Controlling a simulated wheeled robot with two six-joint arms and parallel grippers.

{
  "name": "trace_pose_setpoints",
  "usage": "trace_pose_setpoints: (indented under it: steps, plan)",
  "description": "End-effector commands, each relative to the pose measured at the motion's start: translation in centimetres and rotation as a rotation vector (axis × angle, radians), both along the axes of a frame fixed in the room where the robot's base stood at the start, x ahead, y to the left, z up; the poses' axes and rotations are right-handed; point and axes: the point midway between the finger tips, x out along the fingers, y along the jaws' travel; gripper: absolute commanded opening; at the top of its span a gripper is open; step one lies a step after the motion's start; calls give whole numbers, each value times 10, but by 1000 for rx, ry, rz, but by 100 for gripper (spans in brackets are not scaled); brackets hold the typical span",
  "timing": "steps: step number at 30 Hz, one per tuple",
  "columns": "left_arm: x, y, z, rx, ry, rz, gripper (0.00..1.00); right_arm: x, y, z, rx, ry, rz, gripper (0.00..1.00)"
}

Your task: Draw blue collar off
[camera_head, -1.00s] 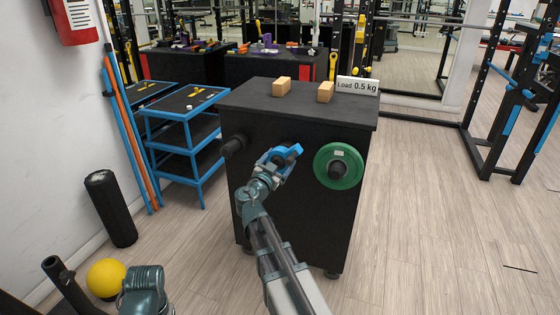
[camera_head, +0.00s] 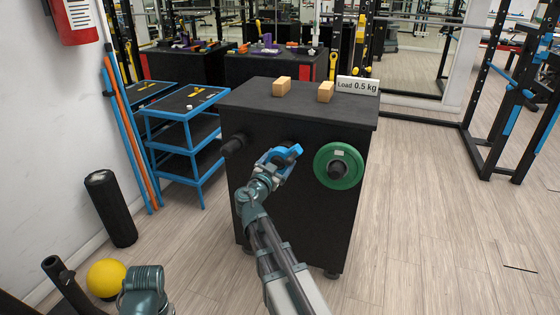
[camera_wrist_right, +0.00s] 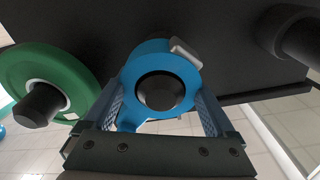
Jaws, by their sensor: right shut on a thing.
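The blue collar (camera_head: 287,152) is a ring with a small grey lever, at the middle of the black cabinet's front in the head view. In the right wrist view the collar (camera_wrist_right: 175,62) sits around the end of a dark peg (camera_wrist_right: 159,91). My right gripper (camera_head: 277,160) is shut on the collar, with one finger on each side of it; the fingers also show in the right wrist view (camera_wrist_right: 160,106). How far the collar sits along the peg is hard to tell. My left gripper is not in view; part of my left arm shows at the bottom left.
A green plate (camera_head: 325,163) hangs on the peg to the right, and a bare black peg (camera_head: 234,145) juts out at left. The black cabinet (camera_head: 300,215) carries two wooden blocks and a "Load 0.5 kg" sign (camera_head: 357,86). A blue-framed cart (camera_head: 188,115) stands left.

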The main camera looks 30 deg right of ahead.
Motion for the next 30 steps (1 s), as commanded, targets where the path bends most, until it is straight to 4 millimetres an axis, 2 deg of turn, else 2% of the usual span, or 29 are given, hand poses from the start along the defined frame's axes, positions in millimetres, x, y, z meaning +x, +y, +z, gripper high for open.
trace_pose_setpoints:
  steps: [30]
  plan:
    - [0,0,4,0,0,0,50,-26,30,4,1,0,0,7]
